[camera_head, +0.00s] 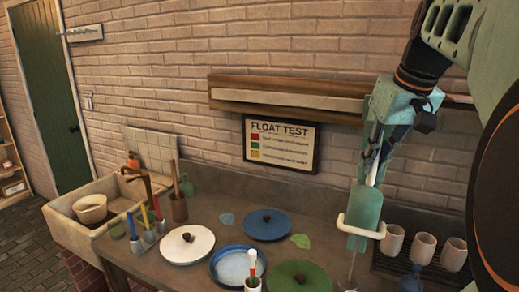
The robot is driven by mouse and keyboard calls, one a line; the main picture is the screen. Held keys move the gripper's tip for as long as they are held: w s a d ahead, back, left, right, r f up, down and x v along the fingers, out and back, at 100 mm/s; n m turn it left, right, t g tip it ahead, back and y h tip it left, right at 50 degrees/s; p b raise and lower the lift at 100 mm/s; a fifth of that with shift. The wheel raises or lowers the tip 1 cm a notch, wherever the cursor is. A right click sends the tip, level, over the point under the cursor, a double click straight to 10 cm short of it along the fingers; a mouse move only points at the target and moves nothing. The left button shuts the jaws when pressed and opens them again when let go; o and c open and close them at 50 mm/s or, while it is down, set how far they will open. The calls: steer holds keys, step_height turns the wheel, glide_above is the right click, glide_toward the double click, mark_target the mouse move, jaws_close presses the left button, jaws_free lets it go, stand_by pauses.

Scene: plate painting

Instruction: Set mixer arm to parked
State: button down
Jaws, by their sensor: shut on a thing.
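The mixer arm looks like a teal-green upright piece (365,207) with a cream U-shaped handle (361,231) around its lower part. A thin whisk-like wire (348,272) shows below it, cut off by the picture's bottom edge. My gripper (371,180) points down from the upper right, with its fingertips at the top of the teal piece. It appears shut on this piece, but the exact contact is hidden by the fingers. The mixer's base is not clearly seen.
Several cups (423,249) stand on a rack at right. A shelf (290,98) and a FLOAT TEST sign (281,143) are on the wall behind. A sink (63,222) is at left.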

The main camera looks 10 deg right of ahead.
steer(key=shift+s+d, duration=0.55)
steer(key=shift+d, duration=0.25)
steer(key=shift+s+d, duration=0.55)
steer(key=shift+d, duration=0.25)
steer(key=c, duration=1.9)
jaws_free()
steer(key=shift+s+d, duration=0.1)
steer(key=shift+s, duration=0.05)
steer(key=shift+c, duration=0.2)
steer(key=v, duration=1.2)
